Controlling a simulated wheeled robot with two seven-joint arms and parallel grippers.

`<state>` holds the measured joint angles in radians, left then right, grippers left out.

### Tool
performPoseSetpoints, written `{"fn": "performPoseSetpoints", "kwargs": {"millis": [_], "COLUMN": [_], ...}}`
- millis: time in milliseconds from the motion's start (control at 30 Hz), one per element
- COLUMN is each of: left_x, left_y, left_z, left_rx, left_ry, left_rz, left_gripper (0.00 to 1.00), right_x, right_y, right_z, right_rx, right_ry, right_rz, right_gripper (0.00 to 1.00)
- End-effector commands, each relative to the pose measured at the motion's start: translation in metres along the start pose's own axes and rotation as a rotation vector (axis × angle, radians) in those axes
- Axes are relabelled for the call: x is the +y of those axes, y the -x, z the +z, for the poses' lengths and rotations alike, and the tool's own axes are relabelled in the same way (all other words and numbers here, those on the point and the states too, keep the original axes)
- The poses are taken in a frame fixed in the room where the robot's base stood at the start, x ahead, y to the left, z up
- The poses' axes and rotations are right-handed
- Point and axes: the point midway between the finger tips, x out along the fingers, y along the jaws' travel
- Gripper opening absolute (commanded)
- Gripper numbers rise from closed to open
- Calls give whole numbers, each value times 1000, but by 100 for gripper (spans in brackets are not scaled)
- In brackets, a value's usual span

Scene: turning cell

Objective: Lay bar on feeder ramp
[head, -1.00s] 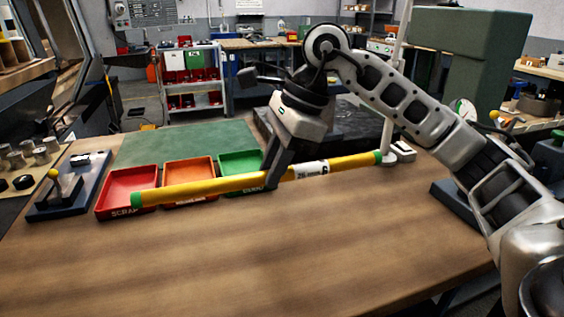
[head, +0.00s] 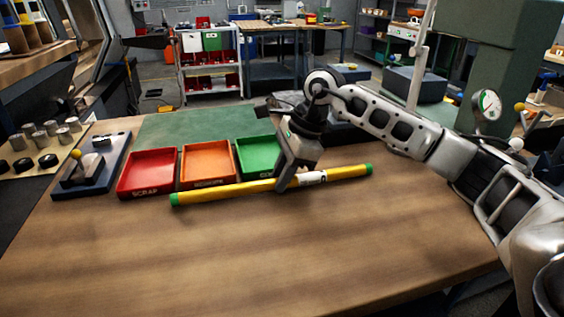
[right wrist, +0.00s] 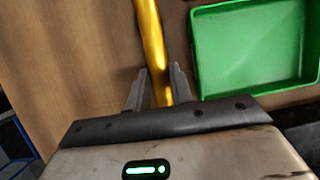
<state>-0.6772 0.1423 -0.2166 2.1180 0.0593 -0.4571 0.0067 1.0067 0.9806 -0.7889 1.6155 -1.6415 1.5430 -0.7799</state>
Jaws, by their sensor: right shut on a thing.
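The bar (head: 230,190) is long and yellow with green ends and a white label right of its middle. It lies across the head view, in front of the trays, slightly higher at its right end in the picture. My right gripper (head: 281,186) is shut on the bar near its middle. In the right wrist view the bar (right wrist: 152,45) runs up from between the two fingers (right wrist: 160,85). I cannot tell whether the bar touches the table. No feeder ramp can be made out for sure. My left gripper is not in view.
A red tray (head: 121,190), an orange tray (head: 182,180) and a green tray (head: 239,172) stand behind the bar. A fixture with a yellow knob (head: 62,186) is at the left. A dial gauge (head: 487,105) is at the right. The wooden table's front (head: 240,265) is clear.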

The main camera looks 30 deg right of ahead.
Motion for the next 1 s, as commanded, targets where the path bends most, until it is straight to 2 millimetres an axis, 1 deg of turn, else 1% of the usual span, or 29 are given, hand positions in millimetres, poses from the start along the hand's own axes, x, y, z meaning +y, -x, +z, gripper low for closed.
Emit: {"fn": "performPoseSetpoints", "kwargs": {"millis": [300, 433, 467, 500, 533, 833, 933, 1000], "left_x": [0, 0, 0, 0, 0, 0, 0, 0], "left_y": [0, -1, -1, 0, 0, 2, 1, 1], "left_z": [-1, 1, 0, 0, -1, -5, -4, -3], "left_rx": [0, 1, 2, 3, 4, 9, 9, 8], "left_ry": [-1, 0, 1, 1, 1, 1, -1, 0], "left_rz": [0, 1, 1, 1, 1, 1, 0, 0], "left_gripper": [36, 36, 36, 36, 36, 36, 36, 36], "right_x": [-2, -2, 0, 0, 0, 0, -1, -1], "right_y": [0, -3, -7, -6, -6, -4, 3, 14], "right_z": [1, 0, -3, -3, -3, -2, -2, -2], "right_rx": [-12, -11, -2, -2, -2, -2, -2, -2], "right_ry": [4, 4, 1, 1, 1, 1, 1, 1], "right_rz": [-14, -14, -4, -4, -4, -4, -7, -8], "right_gripper": [0, 0, 28, 39, 44, 44, 44, 44]}}
